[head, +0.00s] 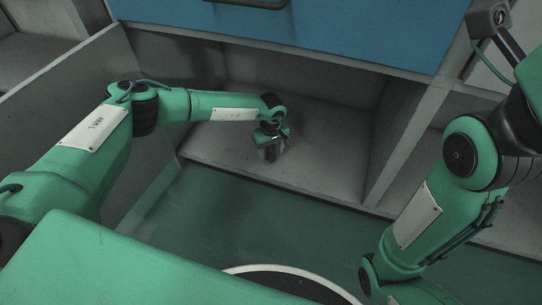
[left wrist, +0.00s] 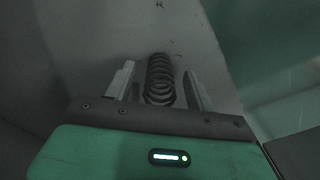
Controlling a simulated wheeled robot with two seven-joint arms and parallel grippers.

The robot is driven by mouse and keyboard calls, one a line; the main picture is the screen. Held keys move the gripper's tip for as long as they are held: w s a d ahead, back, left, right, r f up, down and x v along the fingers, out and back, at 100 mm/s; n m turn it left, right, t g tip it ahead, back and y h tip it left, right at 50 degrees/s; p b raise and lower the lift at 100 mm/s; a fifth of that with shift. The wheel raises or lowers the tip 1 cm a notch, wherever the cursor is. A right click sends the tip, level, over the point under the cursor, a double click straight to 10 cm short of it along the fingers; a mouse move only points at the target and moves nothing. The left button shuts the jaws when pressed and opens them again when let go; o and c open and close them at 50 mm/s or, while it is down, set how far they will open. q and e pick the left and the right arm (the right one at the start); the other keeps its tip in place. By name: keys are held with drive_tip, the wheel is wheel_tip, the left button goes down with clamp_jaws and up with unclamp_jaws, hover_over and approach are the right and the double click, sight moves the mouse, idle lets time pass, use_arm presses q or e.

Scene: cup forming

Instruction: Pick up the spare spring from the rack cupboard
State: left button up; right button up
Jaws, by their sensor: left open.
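The spare spring (left wrist: 160,80) is a dark metal coil. In the left wrist view it lies on the grey cupboard floor, between the two fingers of my left gripper (left wrist: 160,85). The fingers are open, one on each side of the coil, with small gaps showing. In the head view my left gripper (head: 271,150) points down inside the open rack cupboard (head: 320,165), and the spring is hidden there by the gripper. My right arm comes down at the right side of the head view, but its gripper is out of sight.
A blue drawer front (head: 330,32) with a dark handle is above the cupboard opening. A grey upright panel (head: 395,140) bounds the compartment on the right and a grey panel (head: 65,75) stands on the left. The green floor (head: 290,230) in front is clear.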

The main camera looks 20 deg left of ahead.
use_arm(q)
drive_tip(key=shift+c, duration=0.8)
drive_tip(key=c, duration=0.9)
drive_tip(key=shift+o, duration=0.2)
